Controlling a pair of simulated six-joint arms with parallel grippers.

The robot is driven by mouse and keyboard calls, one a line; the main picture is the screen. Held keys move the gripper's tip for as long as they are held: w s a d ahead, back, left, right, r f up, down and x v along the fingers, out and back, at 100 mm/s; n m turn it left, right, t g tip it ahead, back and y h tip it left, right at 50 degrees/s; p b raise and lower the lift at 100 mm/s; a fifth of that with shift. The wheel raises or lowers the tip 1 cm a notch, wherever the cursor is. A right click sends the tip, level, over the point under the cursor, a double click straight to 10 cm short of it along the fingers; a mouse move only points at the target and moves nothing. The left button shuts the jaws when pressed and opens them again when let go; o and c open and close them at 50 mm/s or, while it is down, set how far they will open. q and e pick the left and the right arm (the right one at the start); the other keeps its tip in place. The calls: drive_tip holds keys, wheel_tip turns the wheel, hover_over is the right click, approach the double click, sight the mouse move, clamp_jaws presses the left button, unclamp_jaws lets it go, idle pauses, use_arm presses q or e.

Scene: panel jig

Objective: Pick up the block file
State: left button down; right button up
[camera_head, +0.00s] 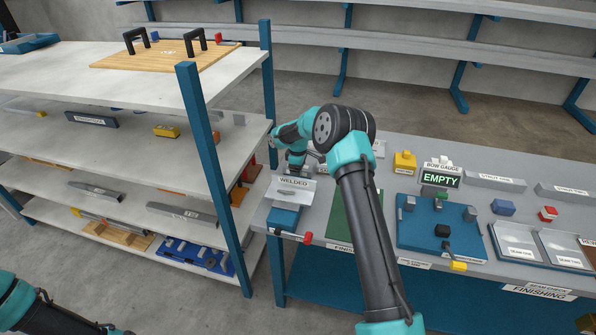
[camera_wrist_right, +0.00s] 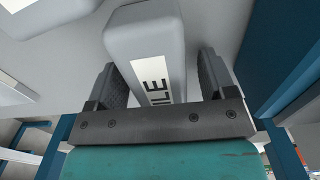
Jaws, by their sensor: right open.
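The block file (camera_wrist_right: 145,40) is a light grey block with rounded edges and a white label ending in "ILE" in the right wrist view. My right gripper (camera_wrist_right: 160,78) is open, with one dark finger on each side of the block file. A gap shows beside the fingers; I cannot tell whether either one touches it. The block file is mostly hidden there by my arm. Only links of my left arm show at the bottom left.
A blue shelf post (camera_head: 205,150) rises to the left. A green mat (camera_head: 342,215), a blue jig (camera_head: 420,235) and a yellow block (camera_head: 404,162) lie to the right.

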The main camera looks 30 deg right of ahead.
drive_tip(key=shift+c, duration=0.3)
drive_tip(key=c, duration=1.2)
drive_tip(key=shift+r, duration=0.1)
wheel_tip(320, 180, up, 10)
drive_tip(key=shift+f, duration=0.1)
